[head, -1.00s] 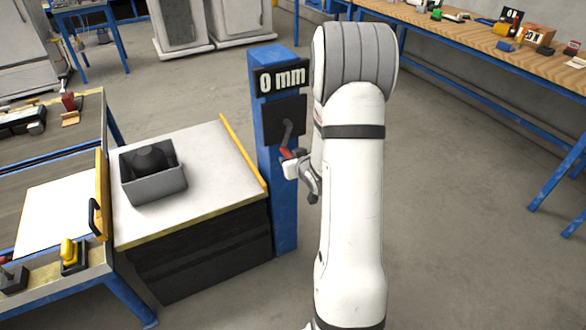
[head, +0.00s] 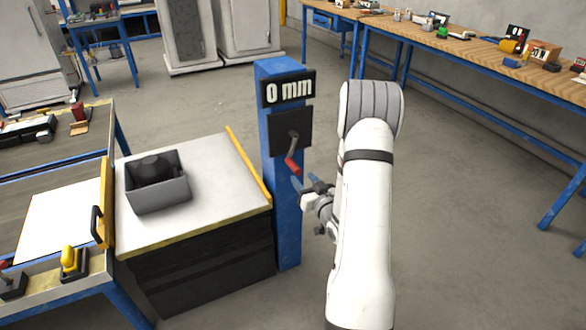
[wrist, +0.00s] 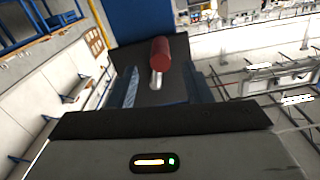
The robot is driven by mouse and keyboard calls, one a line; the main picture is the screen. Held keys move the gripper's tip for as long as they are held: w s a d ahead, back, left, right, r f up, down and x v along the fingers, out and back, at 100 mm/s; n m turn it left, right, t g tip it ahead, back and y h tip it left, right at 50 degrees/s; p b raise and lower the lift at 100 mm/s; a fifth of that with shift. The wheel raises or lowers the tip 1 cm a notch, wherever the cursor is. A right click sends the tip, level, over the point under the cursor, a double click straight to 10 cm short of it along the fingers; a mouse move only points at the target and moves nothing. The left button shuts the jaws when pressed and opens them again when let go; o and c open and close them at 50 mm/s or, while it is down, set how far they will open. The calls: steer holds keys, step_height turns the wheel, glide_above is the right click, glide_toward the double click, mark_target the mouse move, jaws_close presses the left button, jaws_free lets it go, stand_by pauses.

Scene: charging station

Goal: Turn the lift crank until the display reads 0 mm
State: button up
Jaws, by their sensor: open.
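The lift crank (head: 292,152) is mounted on a black plate on the blue post (head: 283,222), its arm hanging down with a red handle at the lower end. The display (head: 288,90) above it reads 0 mm. My gripper (head: 308,184) is open just below and to the right of the red handle, apart from it. In the wrist view the red handle (wrist: 161,52) and its metal arm show beyond and between the two open fingers (wrist: 163,88). Nothing is between the fingertips.
A lift table (head: 215,180) with a yellow edge stands left of the post and carries a grey bin (head: 158,200) with a dark object inside. A workbench is at the left, and a wooden bench (head: 450,40) is at the back right. Floor right of the post is clear.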

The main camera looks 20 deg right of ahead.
mark_target(294, 167)
steer(key=w, duration=0.7)
steer(key=shift+w+a, duration=0.15)
steer(key=shift+w, duration=0.1)
steer(key=shift+c, duration=0.6)
jaws_close()
